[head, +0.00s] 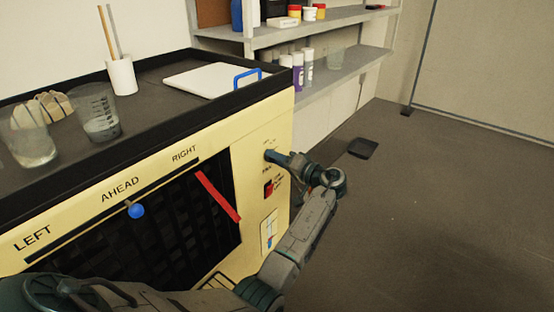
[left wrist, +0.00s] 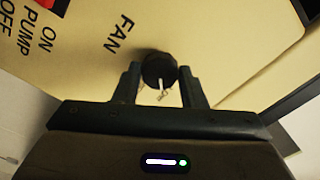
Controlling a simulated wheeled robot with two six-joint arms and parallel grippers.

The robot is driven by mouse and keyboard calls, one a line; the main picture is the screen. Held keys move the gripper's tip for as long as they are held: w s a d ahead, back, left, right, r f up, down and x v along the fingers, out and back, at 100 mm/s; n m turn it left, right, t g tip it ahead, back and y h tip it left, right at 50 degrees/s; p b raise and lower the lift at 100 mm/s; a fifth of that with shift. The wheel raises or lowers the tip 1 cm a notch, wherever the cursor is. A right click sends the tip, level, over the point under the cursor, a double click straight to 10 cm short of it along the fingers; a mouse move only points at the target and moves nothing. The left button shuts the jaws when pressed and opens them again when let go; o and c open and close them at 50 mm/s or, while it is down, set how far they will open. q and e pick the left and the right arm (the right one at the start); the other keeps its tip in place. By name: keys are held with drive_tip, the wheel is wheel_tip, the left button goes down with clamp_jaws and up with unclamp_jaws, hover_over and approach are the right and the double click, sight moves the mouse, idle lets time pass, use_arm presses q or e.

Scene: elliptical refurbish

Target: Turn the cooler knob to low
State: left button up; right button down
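The evaporative cooler (head: 205,160) has a cream front panel. Its black cooler knob (left wrist: 158,70) with a pale pointer is beside the word FAN in the left wrist view. My left gripper (head: 274,156) is at the upper right of the panel in the head view, covering most of the knob. In the left wrist view the left gripper (left wrist: 160,76) has one finger on each side of the knob, with no clear gap. The pointer points toward the gripper's palm. My right gripper is out of view.
A red switch (head: 268,189) is just below the knob. A blue-tipped lever (head: 137,211) and a red strip (head: 217,196) are on the front. Cups and a white board (head: 212,79) rest on top.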

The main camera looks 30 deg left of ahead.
use_arm(q)
drive_tip(key=o, duration=0.4)
drive_tip(key=shift+o, duration=0.2)
drive_tip(key=shift+d, duration=0.1)
drive_tip(key=d+b, duration=0.1)
drive_tip(key=d, duration=0.9)
drive_tip(key=shift+s+d+b, duration=0.3)
drive_tip(key=shift+s, duration=0.1)
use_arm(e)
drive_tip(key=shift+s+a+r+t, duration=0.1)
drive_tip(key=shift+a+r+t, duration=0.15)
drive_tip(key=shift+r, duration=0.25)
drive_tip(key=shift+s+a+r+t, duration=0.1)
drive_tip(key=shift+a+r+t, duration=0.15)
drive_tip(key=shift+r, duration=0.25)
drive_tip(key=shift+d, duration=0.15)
